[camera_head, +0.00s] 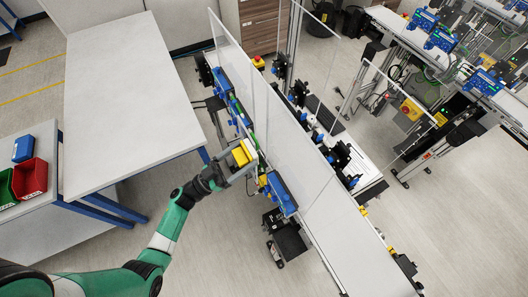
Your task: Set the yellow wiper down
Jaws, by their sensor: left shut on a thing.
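The yellow wiper (242,153) is a small yellow block near the middle of the view. My left gripper (240,162) is shut on it, beside the left edge of the near conveyor belt (300,200). The gripper hides part of the wiper. I cannot tell whether the wiper touches the conveyor's side parts or is held above them. My right gripper is not in view.
A large white table (125,95) stands at the left. A side table holds a red bin (30,179), a green bin (6,190) and a blue box (24,148). Clear panels (235,75) rise along the conveyor. Blue units (281,192) line its near side.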

